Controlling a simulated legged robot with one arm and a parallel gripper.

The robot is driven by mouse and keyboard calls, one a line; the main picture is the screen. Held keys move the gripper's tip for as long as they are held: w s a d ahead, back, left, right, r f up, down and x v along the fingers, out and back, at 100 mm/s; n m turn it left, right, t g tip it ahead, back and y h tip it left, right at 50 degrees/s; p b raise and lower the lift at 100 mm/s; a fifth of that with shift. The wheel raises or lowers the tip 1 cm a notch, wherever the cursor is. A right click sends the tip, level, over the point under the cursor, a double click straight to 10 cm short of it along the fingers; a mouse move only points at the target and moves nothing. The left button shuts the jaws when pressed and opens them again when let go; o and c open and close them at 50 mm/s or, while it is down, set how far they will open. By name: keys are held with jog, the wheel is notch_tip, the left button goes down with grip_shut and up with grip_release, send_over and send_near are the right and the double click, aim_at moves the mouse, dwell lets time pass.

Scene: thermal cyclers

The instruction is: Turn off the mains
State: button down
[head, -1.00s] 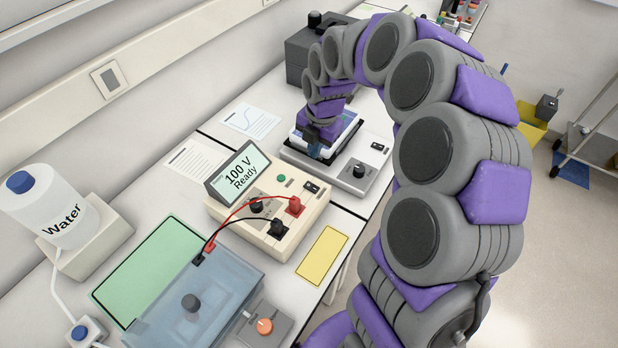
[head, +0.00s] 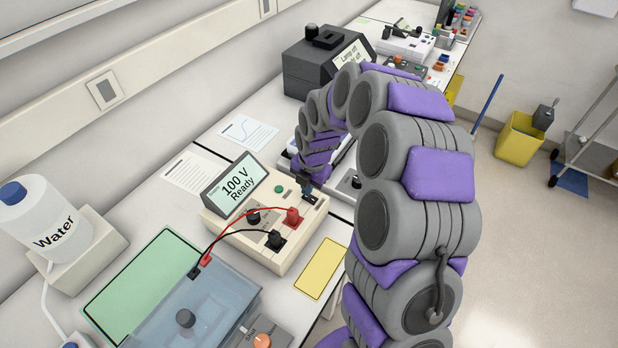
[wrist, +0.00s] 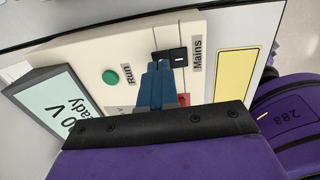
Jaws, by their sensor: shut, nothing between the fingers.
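The cream power supply (head: 238,228) stands on the bench, its tilted display reading "100 V Ready". In the wrist view its panel (wrist: 85,52) carries a black rocker switch (wrist: 179,57) beside the label "Mains". My gripper (wrist: 161,66) is shut and empty. Its blue fingertips are at the switch and cover part of it; I cannot tell whether they touch it. In the head view my gripper (head: 306,188) is over the far right part of the panel, and the switch is mostly hidden there.
A green Run button (head: 279,189) is left of my gripper. Red and black leads plug into the panel's front and run to a blue-lidded tank (head: 215,290). A yellow card (head: 322,268) lies right of the supply. Another instrument stands behind my arm.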

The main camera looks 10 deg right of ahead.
jog(key=shift+f, duration=0.75)
